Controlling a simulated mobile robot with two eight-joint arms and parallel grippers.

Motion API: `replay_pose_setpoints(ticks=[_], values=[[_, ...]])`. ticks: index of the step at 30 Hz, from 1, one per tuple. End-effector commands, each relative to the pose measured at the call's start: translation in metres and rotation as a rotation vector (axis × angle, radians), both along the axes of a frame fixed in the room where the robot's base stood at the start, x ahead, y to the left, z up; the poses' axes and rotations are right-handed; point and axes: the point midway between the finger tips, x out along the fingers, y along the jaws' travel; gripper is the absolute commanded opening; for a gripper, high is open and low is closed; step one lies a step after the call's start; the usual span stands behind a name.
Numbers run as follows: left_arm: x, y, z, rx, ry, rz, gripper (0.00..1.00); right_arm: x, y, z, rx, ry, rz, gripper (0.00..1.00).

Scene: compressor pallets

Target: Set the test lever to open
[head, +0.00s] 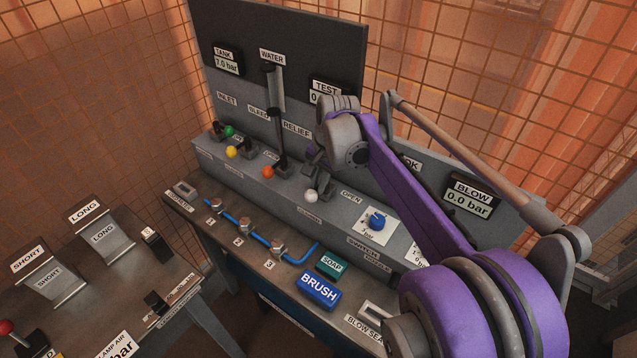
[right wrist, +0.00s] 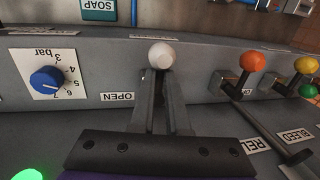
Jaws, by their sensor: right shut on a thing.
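The test lever with a white ball knob (head: 311,196) stands on the grey valve bench, below the TEST gauge (head: 328,90). In the right wrist view the white knob (right wrist: 161,55) shows at the fingertips. My right gripper (head: 320,183) is shut on this lever, one finger on each side just under the knob; it also shows in the right wrist view (right wrist: 160,85). The knob leans toward the bench's front edge, near a front label that is too blurred to read surely. The OPEN label (right wrist: 117,96) is beside the lever. My left gripper is not in view.
Orange (head: 268,172), yellow (head: 232,152) and green (head: 229,131) knobbed levers stand left of the test lever. A blue dial (head: 377,221) is to its right. A blue BRUSH block (head: 319,290) and SOAP block (head: 331,264) lie on the front table.

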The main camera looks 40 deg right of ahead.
Motion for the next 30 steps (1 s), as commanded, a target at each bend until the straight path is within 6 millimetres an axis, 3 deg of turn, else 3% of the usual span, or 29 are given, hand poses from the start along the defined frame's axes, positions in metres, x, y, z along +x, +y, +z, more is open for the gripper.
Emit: replay_pose_setpoints(ticks=[1,11,30], values=[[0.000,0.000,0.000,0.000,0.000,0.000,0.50,-0.002,0.007,-0.002,0.015,0.008,0.019,0.00],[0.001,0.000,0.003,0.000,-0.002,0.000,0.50,-0.009,0.002,-0.002,0.015,0.006,0.202,0.00],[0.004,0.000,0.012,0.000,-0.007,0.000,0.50,-0.026,-0.020,-0.003,0.011,0.006,0.797,0.00]])
